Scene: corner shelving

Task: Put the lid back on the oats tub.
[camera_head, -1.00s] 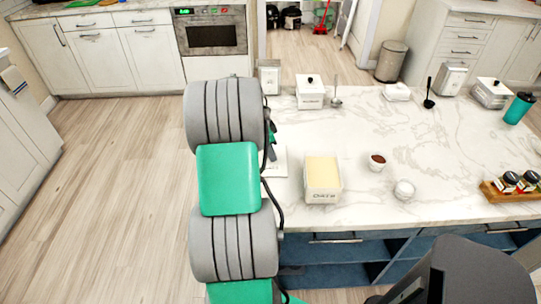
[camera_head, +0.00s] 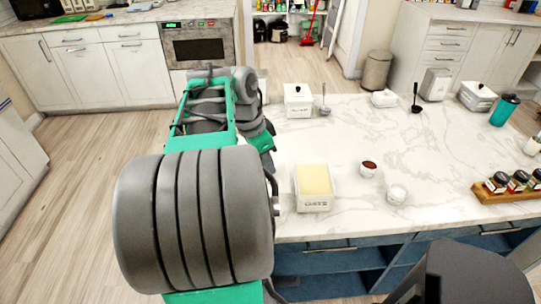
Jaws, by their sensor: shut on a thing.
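The oats tub (camera_head: 313,203) is a white box with dark lettering, upright near the front edge of the marble counter. Its top is open and pale cream contents show inside. I see no lid on it and cannot make out its lid anywhere in the head view. My arm reaches forward along the left side of the counter, left of the tub. My gripper is hidden behind the arm's links, so its fingers and anything in them do not show.
A small bowl of brown powder (camera_head: 368,170) and a white bowl (camera_head: 397,194) stand right of the tub. A lidded white canister (camera_head: 298,98) and a ladle (camera_head: 324,110) stand behind. A spice rack (camera_head: 508,190) is at right. The counter's middle is clear.

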